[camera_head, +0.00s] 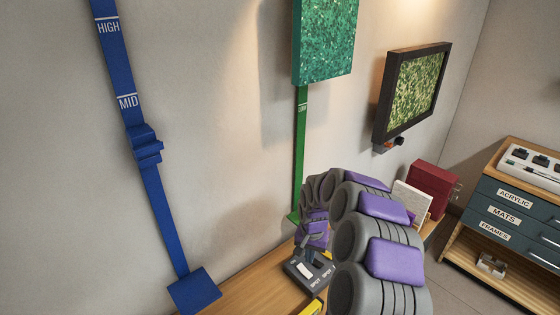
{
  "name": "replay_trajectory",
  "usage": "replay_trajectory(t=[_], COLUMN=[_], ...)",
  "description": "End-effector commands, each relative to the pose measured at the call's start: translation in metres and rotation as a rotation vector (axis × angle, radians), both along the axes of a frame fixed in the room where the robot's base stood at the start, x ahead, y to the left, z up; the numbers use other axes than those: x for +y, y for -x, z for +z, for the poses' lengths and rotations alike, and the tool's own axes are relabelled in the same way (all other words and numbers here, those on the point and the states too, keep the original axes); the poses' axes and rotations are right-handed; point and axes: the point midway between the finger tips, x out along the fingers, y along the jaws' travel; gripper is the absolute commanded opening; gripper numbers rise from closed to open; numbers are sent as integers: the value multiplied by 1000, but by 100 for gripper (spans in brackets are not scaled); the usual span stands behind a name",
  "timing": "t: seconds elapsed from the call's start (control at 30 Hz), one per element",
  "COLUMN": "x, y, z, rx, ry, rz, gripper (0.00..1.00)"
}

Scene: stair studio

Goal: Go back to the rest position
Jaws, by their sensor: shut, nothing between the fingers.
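My arm, in grey and purple segments, rises from the lower right of the head view and curves away over the wooden bench (254,291). My gripper (309,255) is at its far end, small and partly hidden by my own arm links. It is shut and empty, just above or beside a dark switch box (304,278) marked SPOT. I cannot tell whether it touches the box.
A blue slider rail (165,215) marked HIGH and MID stands left. A green panel (325,40) sits on a green rail (301,150). A framed picture (415,85) hangs right. A red box (432,185) and a drawer cabinet (510,205) stand right. A yellow item (313,307) lies in front.

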Motion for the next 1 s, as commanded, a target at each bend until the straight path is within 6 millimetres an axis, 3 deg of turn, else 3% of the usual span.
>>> replay_trajectory(t=[0.17,0.37,0.7,1.0], x=[9,25,31,20], y=[14,61,164,266], z=[24,78,150,185], rx=[-2,12,44,86], ry=[-19,-53,-62,-42], rz=[39,147,308,394], gripper=[0,0,0,0])
